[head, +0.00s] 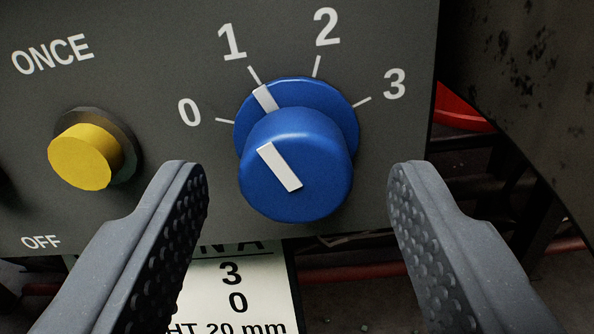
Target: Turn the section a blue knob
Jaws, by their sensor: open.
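The blue knob (322,185) is in the upper middle of the head view, on a dark grey panel. It is round with a wide flange and a white pointer line, which lines up with the tick at 1. The numbers 0, 1, 2 and 3 are printed in an arc around it. My gripper (297,180) is open, with one dark studded finger to the lower left of the knob and one to the lower right. A gap shows between each finger and the knob. The picture does not show clearly how far the fingertips are from the panel.
A yellow push button (82,156) stands out left of the knob, between the words ONCE and OFF. A white label (245,300) with partly hidden text is below the panel. A dark, spotted metal part (530,90) and a red part (460,108) are at the right.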

